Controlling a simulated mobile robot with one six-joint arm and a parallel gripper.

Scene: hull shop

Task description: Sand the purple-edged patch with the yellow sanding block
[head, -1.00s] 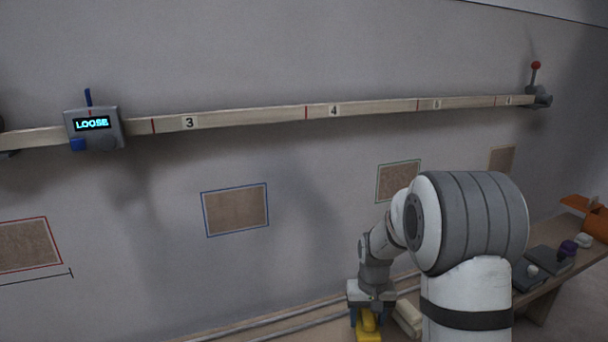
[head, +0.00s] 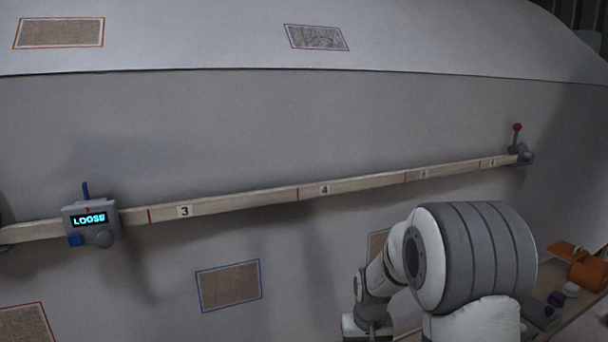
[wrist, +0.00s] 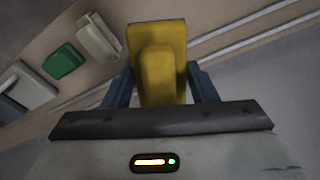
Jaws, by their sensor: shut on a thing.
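The purple-edged patch (head: 316,37) is a grey, rough-looking rectangle high on the sloping upper hull, right of centre in the head view. The yellow sanding block (wrist: 158,75) is between the two dark fingers of my gripper (wrist: 162,88) in the wrist view. My gripper is shut on the block, above the bench and well below the patch. In the head view its fingers and the block are cut off by the bottom edge.
A rail (head: 250,198) with numbered marks crosses the hull below the patch. A box reading LOOSE (head: 90,220) sits on it at left; a red-knobbed lever (head: 517,140) is at its right end. Orange-edged (head: 59,33) and blue-edged (head: 229,286) patches show. Green (wrist: 65,60) and cream (wrist: 98,38) blocks lie on the bench.

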